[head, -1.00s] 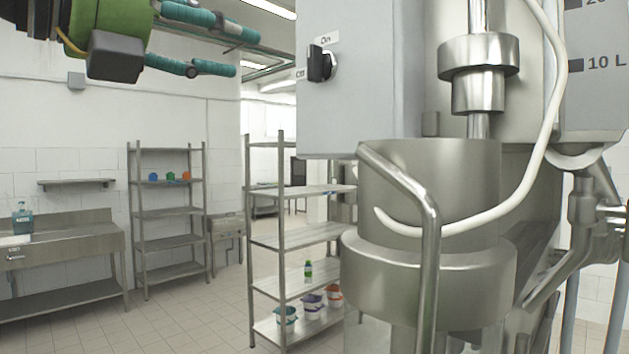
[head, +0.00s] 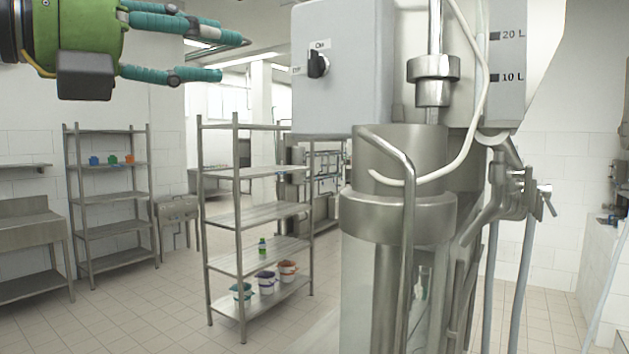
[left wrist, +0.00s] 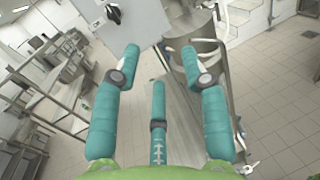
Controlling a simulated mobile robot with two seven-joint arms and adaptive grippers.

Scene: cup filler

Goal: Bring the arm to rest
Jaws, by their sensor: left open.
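My left gripper (head: 232,57) comes in from the upper left in the head view, with a green palm and teal fingers. It is open and empty, held in the air left of the grey control box. In the left wrist view its teal fingers (left wrist: 160,62) are spread apart with nothing between them. The cup filler machine (head: 398,215) stands at centre right, with a steel cylinder and bent handle. Its control box (head: 340,70) carries a black knob (head: 317,64) between On and Off labels. My right gripper is not in view.
A steel shelf (head: 262,212) holding small buckets (head: 266,282) and a green bottle (head: 262,247) stands left of the machine. Another shelf (head: 110,195) with coloured items and a steel table (head: 30,240) stand farther left. Tiled floor (head: 140,310) is clear between them.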

